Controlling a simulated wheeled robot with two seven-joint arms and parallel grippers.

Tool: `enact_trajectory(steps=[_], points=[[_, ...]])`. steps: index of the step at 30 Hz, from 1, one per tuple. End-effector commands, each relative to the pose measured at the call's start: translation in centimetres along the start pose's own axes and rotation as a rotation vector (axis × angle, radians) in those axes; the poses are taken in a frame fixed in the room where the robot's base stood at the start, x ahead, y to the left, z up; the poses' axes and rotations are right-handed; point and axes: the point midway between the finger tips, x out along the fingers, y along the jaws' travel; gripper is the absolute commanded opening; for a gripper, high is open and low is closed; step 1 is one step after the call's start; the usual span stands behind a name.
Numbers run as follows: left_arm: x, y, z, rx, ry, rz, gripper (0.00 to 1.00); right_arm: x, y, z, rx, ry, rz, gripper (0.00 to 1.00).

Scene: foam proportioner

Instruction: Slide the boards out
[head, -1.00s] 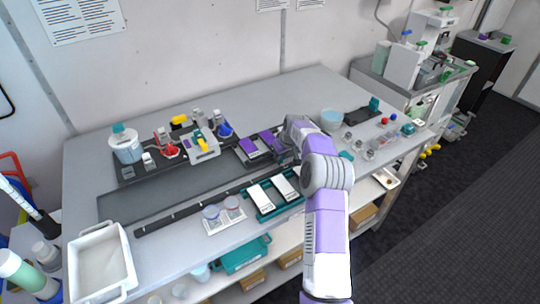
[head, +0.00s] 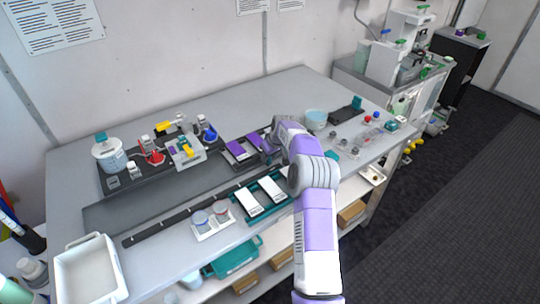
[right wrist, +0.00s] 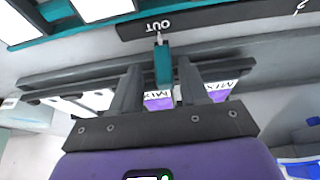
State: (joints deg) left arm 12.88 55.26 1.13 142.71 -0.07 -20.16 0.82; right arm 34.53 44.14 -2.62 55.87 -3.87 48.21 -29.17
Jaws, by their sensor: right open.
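Two purple-topped boards, a left one (head: 238,150) and a right one (head: 260,141), lie side by side in a dark holder on the bench. Two white boards, one left (head: 247,201) and one right (head: 272,190), lie in a teal tray (head: 264,216) nearer the front edge. My right gripper is over the right end of the dark holder, its fingers mostly hidden by my arm in the head view. My left gripper is out of view.
A dark strip (head: 150,236) runs along the bench front; a part marked OUT (right wrist: 165,27) shows in the right wrist view. Two small cups (head: 210,215) and a white bin (head: 88,272) stand front left. A jar (head: 108,153) stands back left.

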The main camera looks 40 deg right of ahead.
Motion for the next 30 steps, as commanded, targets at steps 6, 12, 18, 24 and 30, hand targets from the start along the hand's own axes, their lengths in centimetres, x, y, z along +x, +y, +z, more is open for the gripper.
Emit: enact_trajectory(steps=[6,12,18,24,30], points=[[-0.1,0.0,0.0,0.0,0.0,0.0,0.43,-2.6,0.0,-0.1,0.0,0.002,0.001,0.45],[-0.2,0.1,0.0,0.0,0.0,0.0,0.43,-5.9,0.1,0.0,0.001,0.002,0.002,0.45],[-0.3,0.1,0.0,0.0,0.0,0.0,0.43,-7.5,0.1,0.0,0.001,0.001,0.002,0.45],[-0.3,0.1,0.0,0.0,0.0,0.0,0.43,-7.6,0.1,0.0,0.001,0.0,0.002,0.45],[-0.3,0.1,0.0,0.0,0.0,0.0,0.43,-7.6,0.1,0.0,0.001,0.001,0.002,0.45]])
